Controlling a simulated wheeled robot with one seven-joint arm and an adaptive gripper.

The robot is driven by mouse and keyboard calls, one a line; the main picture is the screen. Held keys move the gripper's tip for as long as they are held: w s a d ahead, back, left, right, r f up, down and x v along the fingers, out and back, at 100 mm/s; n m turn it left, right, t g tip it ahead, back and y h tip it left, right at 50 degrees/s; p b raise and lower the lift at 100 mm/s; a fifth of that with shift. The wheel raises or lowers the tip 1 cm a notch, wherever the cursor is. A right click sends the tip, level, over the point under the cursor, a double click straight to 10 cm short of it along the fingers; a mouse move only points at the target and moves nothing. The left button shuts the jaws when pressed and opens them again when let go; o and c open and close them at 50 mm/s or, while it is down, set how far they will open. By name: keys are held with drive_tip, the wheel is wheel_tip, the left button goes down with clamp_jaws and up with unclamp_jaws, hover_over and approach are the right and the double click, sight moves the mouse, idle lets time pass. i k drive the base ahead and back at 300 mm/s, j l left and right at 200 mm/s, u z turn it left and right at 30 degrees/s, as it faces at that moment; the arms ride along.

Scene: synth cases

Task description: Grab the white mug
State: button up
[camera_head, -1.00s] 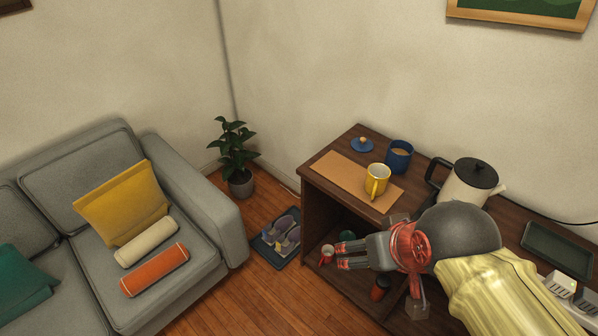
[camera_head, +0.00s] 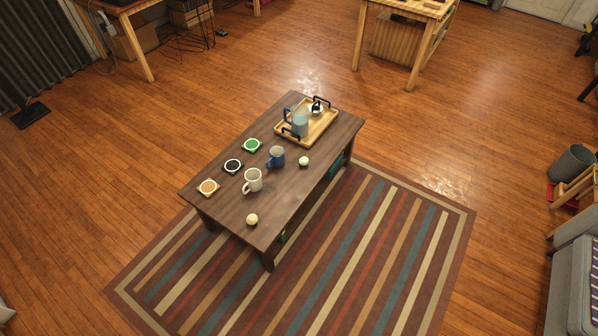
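The white mug (camera_head: 253,180) stands upright on the dark wooden coffee table (camera_head: 225,212), towards its near left part. Its handle points to the lower left. A blue mug (camera_head: 277,156) stands just behind it to the right. My gripper does not show in the current view, so its state and distance from the mug are hidden.
Several coasters (camera_head: 208,187) line the table's left side. Small pale balls (camera_head: 252,219) lie near its right edge. A wooden tray (camera_head: 323,128) with a blue pitcher (camera_head: 299,122) is at the far end. A striped rug (camera_head: 380,230) lies beneath; open floor surrounds it.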

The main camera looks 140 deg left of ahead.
sight(253, 177)
drive_tip(key=u, duration=4.75)
drive_tip(key=i+j, duration=0.45)
drive_tip(key=i+j+z, duration=0.1)
drive_tip(key=i+j, duration=0.35)
drive_tip(key=i+j+z, duration=0.1)
drive_tip(key=i+j, duration=0.35)
drive_tip(key=j, duration=0.15)
drive_tip(key=i+j, duration=0.4)
drive_tip(key=j, duration=0.2)
